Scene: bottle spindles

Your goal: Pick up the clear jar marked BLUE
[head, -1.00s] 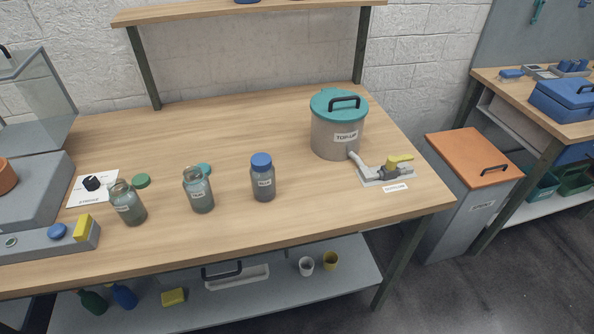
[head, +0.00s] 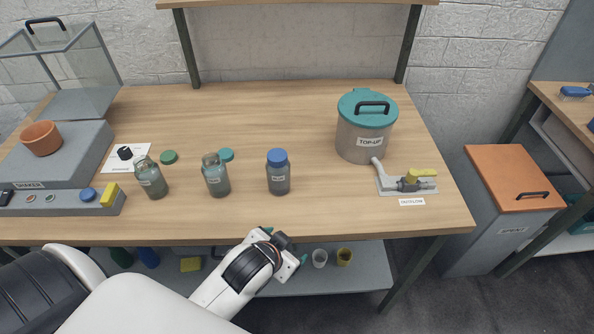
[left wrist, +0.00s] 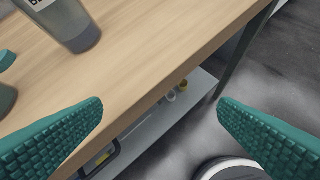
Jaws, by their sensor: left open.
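The jar with the blue lid (head: 278,172) stands upright on the bench, right of two open jars. Its label is too small to read surely. In the left wrist view a jar's lower part (left wrist: 68,24) shows at the top left; its lid is out of frame. My left gripper (head: 283,250) is below and in front of the bench's front edge, near the blue-lidded jar but apart from it. In the left wrist view its teal fingers (left wrist: 160,125) are wide apart with nothing between them. My right gripper is not in view.
Open jars (head: 151,178) and (head: 216,176) have green and teal lids lying behind them. A TOP-UP pot (head: 363,142) with a valve (head: 410,181) stands right. A shaker (head: 60,165) is at left. The shelf below holds cups (head: 343,256).

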